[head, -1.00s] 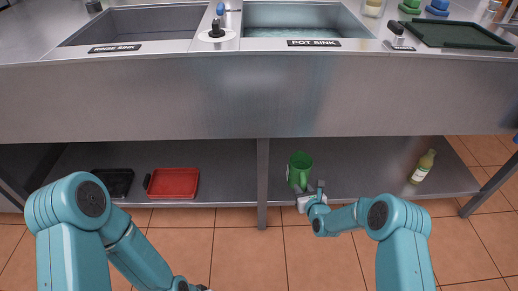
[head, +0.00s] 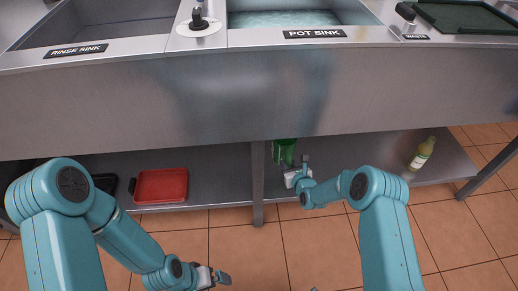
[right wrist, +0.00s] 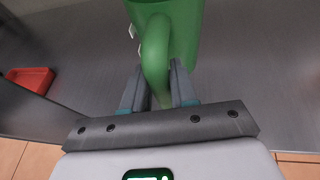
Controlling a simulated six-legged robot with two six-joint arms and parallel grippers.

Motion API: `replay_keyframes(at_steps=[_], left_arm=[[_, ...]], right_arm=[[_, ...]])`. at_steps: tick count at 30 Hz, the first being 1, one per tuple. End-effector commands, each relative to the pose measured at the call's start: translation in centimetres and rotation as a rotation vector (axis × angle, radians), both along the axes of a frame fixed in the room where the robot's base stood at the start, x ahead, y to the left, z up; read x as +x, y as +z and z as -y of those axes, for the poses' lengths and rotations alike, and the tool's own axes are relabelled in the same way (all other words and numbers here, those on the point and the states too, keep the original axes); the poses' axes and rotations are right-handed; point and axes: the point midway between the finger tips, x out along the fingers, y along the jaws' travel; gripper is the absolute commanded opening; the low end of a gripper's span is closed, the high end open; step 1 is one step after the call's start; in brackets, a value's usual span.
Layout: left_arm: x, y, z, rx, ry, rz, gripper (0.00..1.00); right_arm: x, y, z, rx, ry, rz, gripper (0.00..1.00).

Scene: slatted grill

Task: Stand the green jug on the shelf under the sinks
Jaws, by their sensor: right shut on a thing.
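The green jug (head: 284,152) is at the shelf (head: 375,152) under the sinks, just right of the middle leg. Its upper part is hidden behind the sink front in the head view. My right gripper (head: 299,174) is shut on its handle. In the right wrist view, the handle of the jug (right wrist: 185,25) runs down between the fingers of my right gripper (right wrist: 157,88). I cannot tell whether the jug's base touches the shelf. My left gripper (head: 219,278) is low over the floor, away from the jug; its finger gap is unclear.
The pot sink (head: 295,18) and rinse sink (head: 95,28) are above. On the shelf stand a red tray (head: 161,186), a dark tray (head: 105,183) and a yellowish bottle (head: 422,154). A metal leg (head: 258,185) stands close left of the jug. Shelf between jug and bottle is clear.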

Motion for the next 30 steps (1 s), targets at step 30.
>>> replay_keyframes(at_steps=[30], left_arm=[[0.9, -4.0, -0.8, 0.006, 0.032, 0.015, 1.00]], right_arm=[[-0.2, -9.8, -0.1, 0.000, 0.000, -0.001, 0.00]])
